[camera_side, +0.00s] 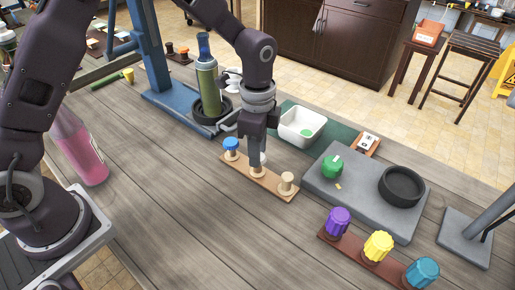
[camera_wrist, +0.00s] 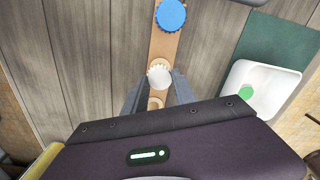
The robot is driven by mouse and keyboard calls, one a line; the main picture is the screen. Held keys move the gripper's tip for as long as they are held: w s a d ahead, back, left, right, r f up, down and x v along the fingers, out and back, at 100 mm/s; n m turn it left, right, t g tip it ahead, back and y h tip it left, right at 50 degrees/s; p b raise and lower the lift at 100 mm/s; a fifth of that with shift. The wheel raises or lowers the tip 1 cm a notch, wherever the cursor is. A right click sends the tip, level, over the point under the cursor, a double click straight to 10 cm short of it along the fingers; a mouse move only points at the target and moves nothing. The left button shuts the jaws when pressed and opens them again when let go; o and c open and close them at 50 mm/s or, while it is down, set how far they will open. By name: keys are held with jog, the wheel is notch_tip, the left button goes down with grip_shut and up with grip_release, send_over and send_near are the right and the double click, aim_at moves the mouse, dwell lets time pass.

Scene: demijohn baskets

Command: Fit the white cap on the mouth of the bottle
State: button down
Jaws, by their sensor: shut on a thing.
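The white cap (camera_wrist: 159,76) is between the fingertips of my gripper (camera_wrist: 158,84) in the wrist view, at the middle peg of a wooden strip (camera_side: 273,182). My gripper (camera_side: 257,163) is shut on it, pointing down; in the side view the fingers mostly hide the cap. I cannot tell whether the cap still touches its peg. A green bottle (camera_side: 208,88) with a blue top stands upright in a dark ring on the blue stand, behind and left of my gripper. A pink bottle (camera_side: 80,147) stands at the left, its top hidden by my arm.
A blue cap (camera_side: 231,144) sits on the strip's left peg; the right peg (camera_side: 287,180) is bare. A white tray (camera_side: 301,128), a grey slab (camera_side: 350,207) with a green object and black ring, and purple, yellow and teal caps lie right. The front-left tabletop is clear.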

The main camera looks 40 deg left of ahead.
jog(key=shift+f, duration=0.1)
jog(key=c, duration=1)
grip_release()
jog(key=r, duration=0.4)
jog(key=s+r, duration=0.1)
jog(key=r, duration=0.2)
jog(key=shift+a, duration=0.2)
jog(key=s+a+r+n+t, duration=0.25)
jog(key=s+a+r, duration=0.2)
jog(key=r, duration=0.35)
jog(key=s+a+r+n+t, duration=0.1)
jog(key=s+n, duration=0.2)
jog(key=s, duration=0.3)
jog(key=s+a+r+n+t, duration=0.1)
jog(key=s+a+r+n, duration=0.1)
jog(key=s+n, duration=0.2)
jog(key=s+a+r+n+t, duration=0.1)
jog(key=s+n, duration=0.3)
jog(key=s, duration=0.5)
jog(key=shift+a+r, duration=0.2)
jog(key=shift+a, duration=0.3)
